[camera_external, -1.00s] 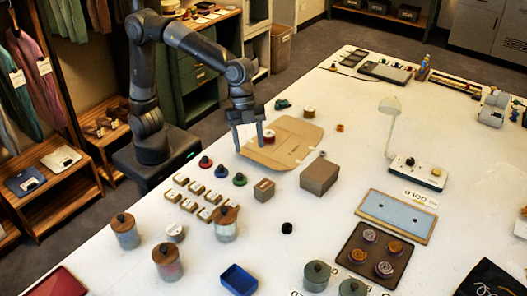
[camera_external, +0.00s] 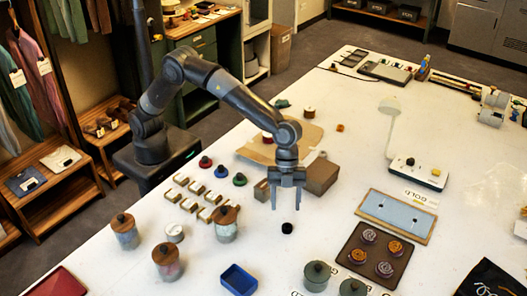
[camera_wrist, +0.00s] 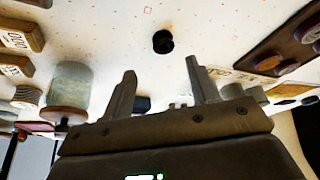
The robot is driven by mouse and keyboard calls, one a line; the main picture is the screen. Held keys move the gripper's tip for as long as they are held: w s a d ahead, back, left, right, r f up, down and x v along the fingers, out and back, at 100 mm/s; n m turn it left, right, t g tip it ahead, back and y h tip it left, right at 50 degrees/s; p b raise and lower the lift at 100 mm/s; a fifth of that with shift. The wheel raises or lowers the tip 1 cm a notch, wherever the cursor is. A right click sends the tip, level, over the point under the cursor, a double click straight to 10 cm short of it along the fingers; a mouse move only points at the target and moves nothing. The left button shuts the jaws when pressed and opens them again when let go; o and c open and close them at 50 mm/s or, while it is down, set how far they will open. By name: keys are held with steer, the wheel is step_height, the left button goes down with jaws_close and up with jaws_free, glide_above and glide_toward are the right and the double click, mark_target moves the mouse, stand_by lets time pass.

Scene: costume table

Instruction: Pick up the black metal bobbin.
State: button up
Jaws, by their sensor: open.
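The black metal bobbin (camera_external: 287,228) is a small dark cylinder standing on the white table, with clear surface around it. In the wrist view the bobbin (camera_wrist: 163,41) shows ahead of the fingertips, about midway between them. My gripper (camera_external: 285,206) points down with its jaws open and empty. Its fingertips are above the table, just behind the bobbin in the external view, and do not touch it. In the wrist view my gripper (camera_wrist: 160,67) shows both fingers spread apart.
Wooden-lidded jars (camera_external: 226,229) stand left, a blue tray (camera_external: 239,279) in front, a brown tray of round pieces (camera_external: 348,257) to the right. Grey-green canisters (camera_external: 316,277) stand at the front.

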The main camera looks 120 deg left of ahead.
mark_target(287, 224)
steer(key=x, duration=0.6)
steer(key=shift+w+a+f, duration=0.2)
steer(key=shift+w+f, duration=0.1)
steer(key=shift+f, duration=0.15)
steer(key=shift+c, duration=0.4)
steer(key=c, duration=1)
steer(key=shift+o, duration=0.2)
steer(key=shift+r, duration=0.15)
